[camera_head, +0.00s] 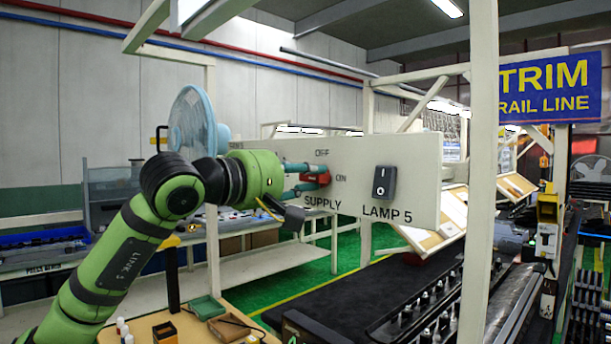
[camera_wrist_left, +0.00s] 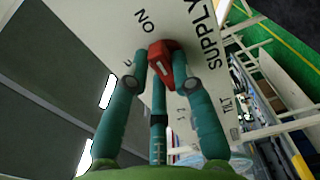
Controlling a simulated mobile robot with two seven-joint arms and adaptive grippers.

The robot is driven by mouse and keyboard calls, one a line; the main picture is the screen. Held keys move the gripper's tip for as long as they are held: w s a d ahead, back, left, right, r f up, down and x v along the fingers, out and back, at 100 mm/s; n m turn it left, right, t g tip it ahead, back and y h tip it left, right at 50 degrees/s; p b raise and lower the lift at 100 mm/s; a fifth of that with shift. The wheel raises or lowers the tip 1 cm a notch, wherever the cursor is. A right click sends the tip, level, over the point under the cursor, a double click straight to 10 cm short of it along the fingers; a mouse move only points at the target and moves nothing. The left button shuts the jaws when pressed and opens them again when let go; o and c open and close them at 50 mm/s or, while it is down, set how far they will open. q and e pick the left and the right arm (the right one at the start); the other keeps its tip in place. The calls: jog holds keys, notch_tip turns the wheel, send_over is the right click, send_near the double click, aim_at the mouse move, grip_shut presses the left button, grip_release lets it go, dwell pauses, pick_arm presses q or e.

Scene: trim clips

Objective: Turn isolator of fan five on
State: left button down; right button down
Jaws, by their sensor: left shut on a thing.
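The red isolator handle (camera_head: 317,179) is on a pale panel (camera_head: 413,178), above the word SUPPLY, with OFF above it and ON to its right. It lies roughly level in the head view, its right end towards ON. My left gripper (camera_head: 308,173), with teal fingers, is shut on the handle. The fingers cover part of the handle. A light-blue fan (camera_head: 191,118) stands behind my left arm. My right gripper is not in view.
A black rocker switch (camera_head: 384,182) marked LAMP 5 is on the same panel, right of the handle. A white post (camera_head: 481,170) stands in front to the right. A wooden table (camera_head: 190,322) with small boxes is below my arm.

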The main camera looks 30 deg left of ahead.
pick_arm(q)
jog(key=c, duration=1)
grip_release()
jog(key=shift+c, duration=0.2)
jog(key=v, duration=1.2)
